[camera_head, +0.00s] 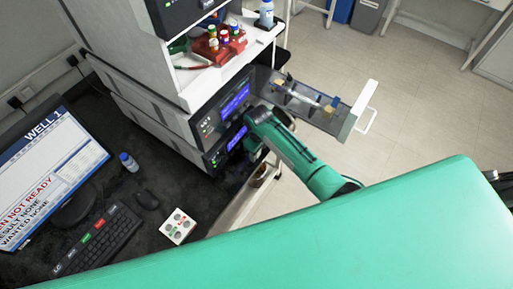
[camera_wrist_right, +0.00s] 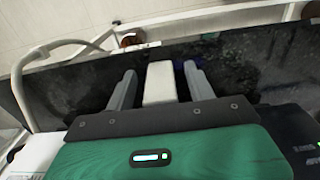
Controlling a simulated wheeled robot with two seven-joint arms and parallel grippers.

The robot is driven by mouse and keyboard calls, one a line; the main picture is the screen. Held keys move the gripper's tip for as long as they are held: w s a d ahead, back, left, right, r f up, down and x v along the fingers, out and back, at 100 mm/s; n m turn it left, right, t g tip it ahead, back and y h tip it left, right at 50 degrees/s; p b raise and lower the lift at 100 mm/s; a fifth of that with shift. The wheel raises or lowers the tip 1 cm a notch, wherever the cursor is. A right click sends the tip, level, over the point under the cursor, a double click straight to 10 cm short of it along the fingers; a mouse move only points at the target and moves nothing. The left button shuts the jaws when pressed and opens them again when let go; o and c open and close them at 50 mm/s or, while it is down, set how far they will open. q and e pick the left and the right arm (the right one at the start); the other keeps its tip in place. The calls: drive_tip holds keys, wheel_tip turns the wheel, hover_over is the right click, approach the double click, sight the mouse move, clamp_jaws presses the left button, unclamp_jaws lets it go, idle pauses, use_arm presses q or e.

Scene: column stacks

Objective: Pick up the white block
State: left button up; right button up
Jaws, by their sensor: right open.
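The white block (camera_wrist_right: 160,88) shows in the right wrist view, upright between the two grey fingers of my right gripper (camera_wrist_right: 160,70). The fingers stand apart, with a gap on each side of the block. Dark, speckled surface lies behind them. In the head view my green right arm reaches to the front of the white machine; its fingers are hidden there, and I cannot make out the block. My left gripper is not in view.
An open drawer (camera_head: 349,124) with a white handle sticks out beside my right arm. A red rack (camera_head: 213,48) with several capped vials stands above.

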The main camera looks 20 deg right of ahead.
drive_tip(key=shift+f, duration=0.45)
drive_tip(key=c, duration=0.8)
drive_tip(key=shift+c, duration=0.2)
